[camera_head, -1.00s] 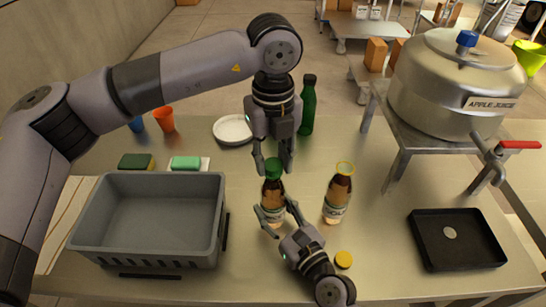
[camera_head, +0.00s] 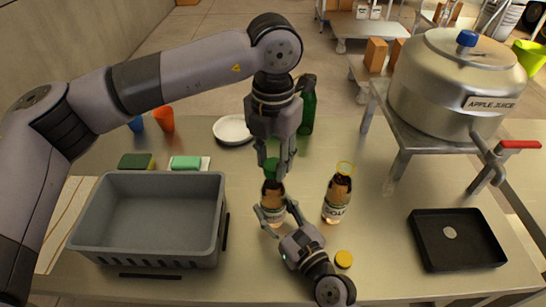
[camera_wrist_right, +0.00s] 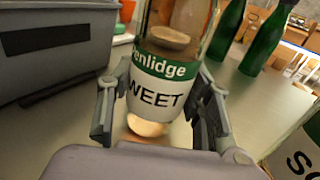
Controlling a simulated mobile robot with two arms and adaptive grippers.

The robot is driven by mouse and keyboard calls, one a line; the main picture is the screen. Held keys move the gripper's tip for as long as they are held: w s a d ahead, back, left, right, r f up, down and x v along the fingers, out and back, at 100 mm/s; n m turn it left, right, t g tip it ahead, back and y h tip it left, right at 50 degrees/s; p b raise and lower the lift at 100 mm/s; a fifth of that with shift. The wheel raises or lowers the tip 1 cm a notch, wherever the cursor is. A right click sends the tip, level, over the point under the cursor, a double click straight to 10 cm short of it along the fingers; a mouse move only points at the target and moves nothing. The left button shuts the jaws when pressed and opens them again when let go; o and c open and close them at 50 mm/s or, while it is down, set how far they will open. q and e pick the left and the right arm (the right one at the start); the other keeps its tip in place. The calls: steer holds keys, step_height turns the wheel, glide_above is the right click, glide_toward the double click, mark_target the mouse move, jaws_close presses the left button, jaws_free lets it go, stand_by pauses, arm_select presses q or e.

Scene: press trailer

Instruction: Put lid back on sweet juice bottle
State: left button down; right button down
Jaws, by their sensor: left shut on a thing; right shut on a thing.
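The sweet juice bottle (camera_head: 273,204) stands upright on the table, brown with a white label. Its green-and-white "SWEET" label (camera_wrist_right: 158,92) shows in the right wrist view. My right gripper (camera_head: 274,212) is shut around the lower part of this bottle; its fingers flank the label in the wrist view (camera_wrist_right: 160,112). The green lid (camera_head: 271,166) is at the top of the bottle. My left gripper (camera_head: 275,160) reaches down from above and is shut on the lid. Whether the lid is fully seated cannot be told.
A grey crate (camera_head: 88,226) is at left, a black tray (camera_head: 425,240) at right. A green bottle (camera_head: 308,108) stands behind my left gripper.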

arm_select(q)
steer(key=m, duration=0.9)
steer(key=shift+m, duration=0.3)
steer(key=m, duration=1)
steer(key=shift+m, duration=0.3)
steer(key=c, duration=1.1)
jaws_free()
step_height(320, 180, up, 12)
steer(key=shift+f, duration=0.1)
